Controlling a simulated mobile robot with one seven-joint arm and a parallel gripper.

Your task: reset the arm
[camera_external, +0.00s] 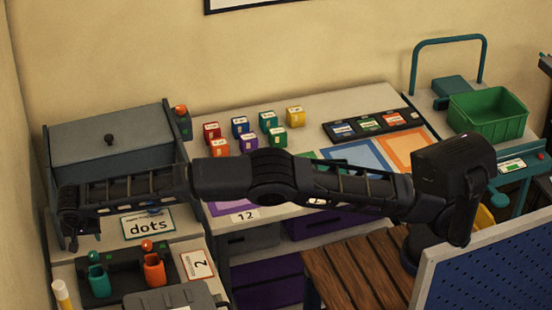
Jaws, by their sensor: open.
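My arm stretches across the front of the table from the right side to the left. The arm hides parts of the mats and the table's front edge.
Several coloured blocks (240,127) stand at the back of the table (315,112). A green bin (488,115) and blue pegboard (495,270) are at right.

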